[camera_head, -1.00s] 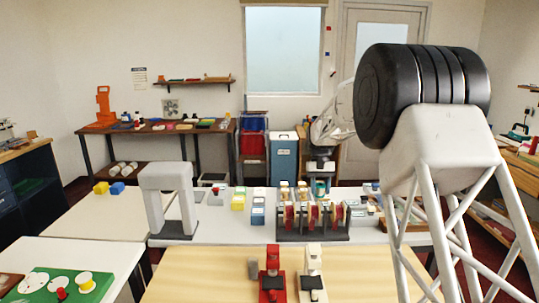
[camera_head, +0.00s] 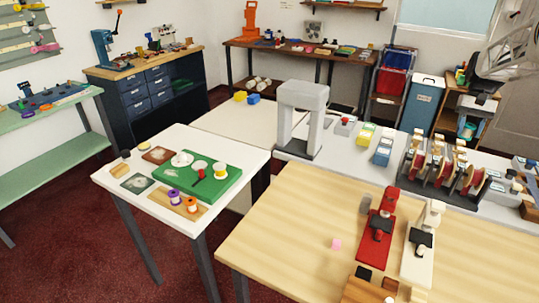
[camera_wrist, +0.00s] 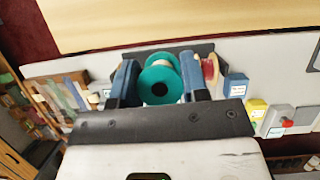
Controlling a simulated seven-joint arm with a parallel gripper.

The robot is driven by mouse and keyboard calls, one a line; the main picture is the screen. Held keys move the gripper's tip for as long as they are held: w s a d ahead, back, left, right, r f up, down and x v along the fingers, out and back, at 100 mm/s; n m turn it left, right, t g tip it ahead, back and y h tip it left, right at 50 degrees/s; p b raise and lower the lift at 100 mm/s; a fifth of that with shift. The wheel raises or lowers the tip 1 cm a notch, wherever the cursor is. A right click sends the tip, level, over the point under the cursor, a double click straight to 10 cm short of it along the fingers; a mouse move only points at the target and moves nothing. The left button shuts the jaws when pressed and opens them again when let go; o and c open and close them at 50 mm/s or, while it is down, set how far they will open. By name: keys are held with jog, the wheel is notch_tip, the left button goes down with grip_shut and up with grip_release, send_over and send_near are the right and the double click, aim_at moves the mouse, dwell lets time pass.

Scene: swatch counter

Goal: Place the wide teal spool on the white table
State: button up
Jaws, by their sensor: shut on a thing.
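The teal spool (camera_wrist: 157,74) is between the two blue fingers of my gripper (camera_wrist: 160,82) in the wrist view. The gripper is shut on it, one finger at each side, and its round end with a dark hole faces the camera. A dark rack (camera_head: 432,189) with reddish spools stands on the back counter in the head view. In the wrist view a red spool (camera_wrist: 211,70) shows just right of my right finger. I cannot tell whether the teal spool is clear of the rack. A white table (camera_head: 251,156) stands at left in the head view.
A grey arch (camera_head: 287,120) stands on the back counter. A wooden table (camera_head: 290,225) in front carries red and white devices.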

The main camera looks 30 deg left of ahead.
jog(key=a+f+n+t+h, duration=0.1)
jog(key=a+n+t+h, duration=0.15)
jog(key=a+n, duration=1.35)
jog(key=a+n+t+h, duration=0.2)
jog(key=a+n+t, duration=0.15)
jog(key=a, duration=2.45)
jog(key=s+a+n+t+y, duration=0.15)
jog(key=s+a+n, duration=0.45)
jog(key=a, duration=0.7)
jog(key=s+a+n+y, duration=0.2)
jog(key=s+a+n, duration=0.4)
jog(key=a, duration=0.6)
jog(key=s+a+n+t+y, duration=0.15)
jog(key=s+a+n, duration=0.45)
jog(key=a, duration=0.7)
notch_tip(320, 180, down, 14)
jog(key=shift+s, duration=0.15)
jog(key=shift+a+f, duration=0.1)
jog(key=shift+f, duration=0.05)
jog(key=shift+y, duration=0.25)
jog(key=shift+f, duration=3.05)
jog(key=shift+f, duration=0.1)
